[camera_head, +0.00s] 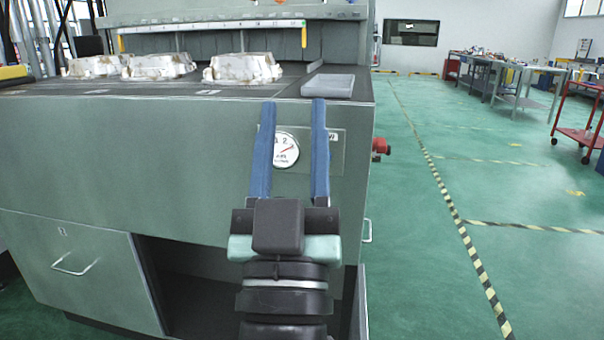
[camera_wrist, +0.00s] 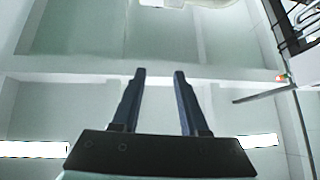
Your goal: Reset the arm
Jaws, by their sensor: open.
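My gripper (camera_head: 294,103) stands upright in front of the workbench in the head view, its two blue fingers pointing up and apart. It is open, and nothing shows between the fingers except the gauge and the cabinet front behind them. In the wrist view my gripper (camera_wrist: 159,74) shows both fingers apart and empty, against the pale ceiling and walls. My arm below the gripper covers part of the cabinet's lower front.
A grey-green workbench (camera_head: 120,150) carries several rough castings (camera_head: 243,67) and a grey block (camera_head: 328,86). A round gauge (camera_head: 285,150) is on its front, and a red knob (camera_head: 380,147) sticks out at its right side. Green floor (camera_head: 500,190) lies open to the right; a red cart (camera_head: 578,135) stands farther off.

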